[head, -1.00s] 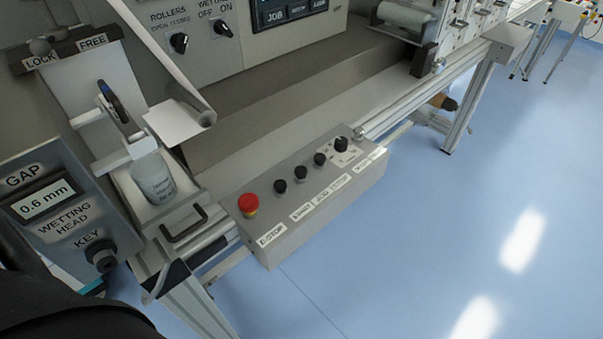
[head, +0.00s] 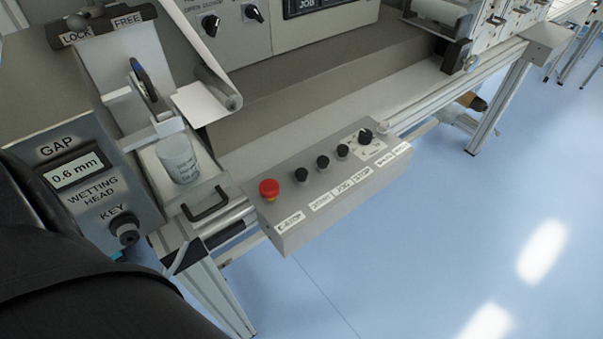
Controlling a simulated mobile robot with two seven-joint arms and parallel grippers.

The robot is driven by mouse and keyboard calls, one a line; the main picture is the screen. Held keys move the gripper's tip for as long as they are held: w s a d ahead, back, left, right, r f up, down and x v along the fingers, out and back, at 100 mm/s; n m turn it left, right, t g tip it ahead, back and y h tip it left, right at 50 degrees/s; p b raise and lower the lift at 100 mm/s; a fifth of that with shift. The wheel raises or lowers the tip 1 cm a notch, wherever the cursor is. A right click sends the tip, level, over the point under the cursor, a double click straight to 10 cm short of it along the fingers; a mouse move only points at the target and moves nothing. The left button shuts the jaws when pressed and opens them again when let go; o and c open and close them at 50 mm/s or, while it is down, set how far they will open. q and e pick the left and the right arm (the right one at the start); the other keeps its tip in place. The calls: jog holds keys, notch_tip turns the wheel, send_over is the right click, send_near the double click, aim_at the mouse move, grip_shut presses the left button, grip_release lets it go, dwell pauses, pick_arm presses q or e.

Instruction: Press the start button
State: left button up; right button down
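A grey control box (head: 335,205) sticks out from the front of the machine. On its top are a red mushroom button (head: 269,189) at the left end, several black round knobs or buttons, such as one beside the red button (head: 301,174) and one farther along (head: 322,161), and a larger black knob (head: 365,136) on a pale plate. The label below the red button reads E-STOP. Neither gripper is in view; nothing touches the box.
My black arm fills the lower left. A wetting head panel (head: 88,185) with a 0.6 mm display stands beside it. A clear beaker (head: 178,158) and a black handle (head: 207,206) lie left of the box. The blue floor (head: 430,260) in front is clear.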

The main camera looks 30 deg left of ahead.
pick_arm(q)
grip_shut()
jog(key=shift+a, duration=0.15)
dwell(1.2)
